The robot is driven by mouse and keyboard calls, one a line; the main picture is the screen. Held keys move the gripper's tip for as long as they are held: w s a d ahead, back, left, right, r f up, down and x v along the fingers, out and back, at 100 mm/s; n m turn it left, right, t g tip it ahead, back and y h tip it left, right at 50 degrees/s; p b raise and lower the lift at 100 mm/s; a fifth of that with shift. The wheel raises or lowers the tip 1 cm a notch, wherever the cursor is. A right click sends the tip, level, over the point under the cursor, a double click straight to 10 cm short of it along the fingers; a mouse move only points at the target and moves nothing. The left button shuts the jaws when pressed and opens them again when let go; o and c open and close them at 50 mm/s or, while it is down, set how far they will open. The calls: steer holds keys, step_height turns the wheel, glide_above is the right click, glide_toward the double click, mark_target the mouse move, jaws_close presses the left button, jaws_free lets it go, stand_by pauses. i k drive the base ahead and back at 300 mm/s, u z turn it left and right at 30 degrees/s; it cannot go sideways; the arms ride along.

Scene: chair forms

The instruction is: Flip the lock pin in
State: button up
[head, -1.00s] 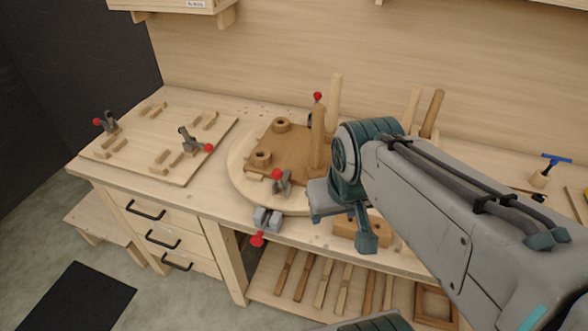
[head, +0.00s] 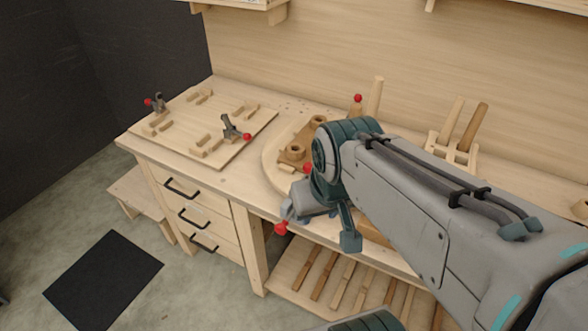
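The lock pin shows as a red knob (head: 281,229) on a grey block (head: 288,209) at the front edge of the bench, below the round wooden turntable (head: 270,165). The knob points down and outward. My gripper (head: 312,198) is just right of the grey block and overlaps it in the picture; I cannot tell if they touch. A red clamp knob (head: 307,168) peeks out left of my wrist.
A flat jig board (head: 190,140) with two red-knobbed clamps lies on the left of the bench. Wooden dowels (head: 461,122) stand in a rack behind my arm. Drawers with black handles (head: 190,215) and a slatted shelf (head: 320,280) are below.

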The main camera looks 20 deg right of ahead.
mark_target(281, 229)
steer(key=u, duration=3.15)
steer(key=i, duration=3.25)
steer(key=z, duration=5.05)
